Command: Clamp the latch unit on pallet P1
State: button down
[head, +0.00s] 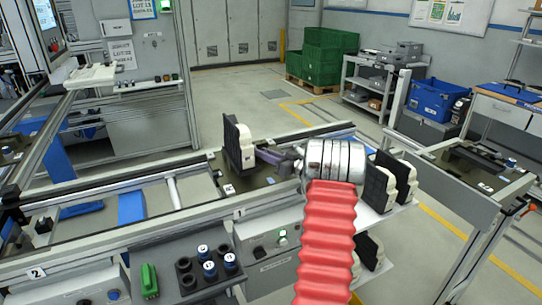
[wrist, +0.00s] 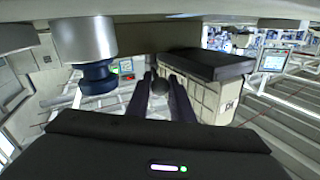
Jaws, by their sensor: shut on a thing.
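The latch unit (head: 245,150), a cream block with an upright black plate, stands on a dark pallet (head: 262,180) on the line. It seems to be the cream block with a black top (wrist: 205,65) in the wrist view. My gripper (head: 268,156) is beside its right side in the head view. In the wrist view my gripper (wrist: 161,98) has its two dark fingers around a dark round knob (wrist: 160,86), shut on it. Whether the knob belongs to the latch unit cannot be told. The pallet's label is too small to read.
More cream-and-black units (head: 403,180) stand on a shelf right of my wrist. A dark holder with blue-capped cylinders (head: 208,268) and a green part (head: 149,280) is in front. In the wrist view a silver cylinder with a blue end (wrist: 88,40) is close at upper left.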

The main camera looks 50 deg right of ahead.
jog(key=shift+w+d+r, duration=0.1)
jog(key=shift+d, duration=0.05)
jog(key=c, duration=1.9)
grip_release()
jog(key=shift+o, duration=0.3)
jog(key=s, duration=1.3)
jog(key=shift+s+d, duration=0.4)
jog(key=shift+c, duration=0.3)
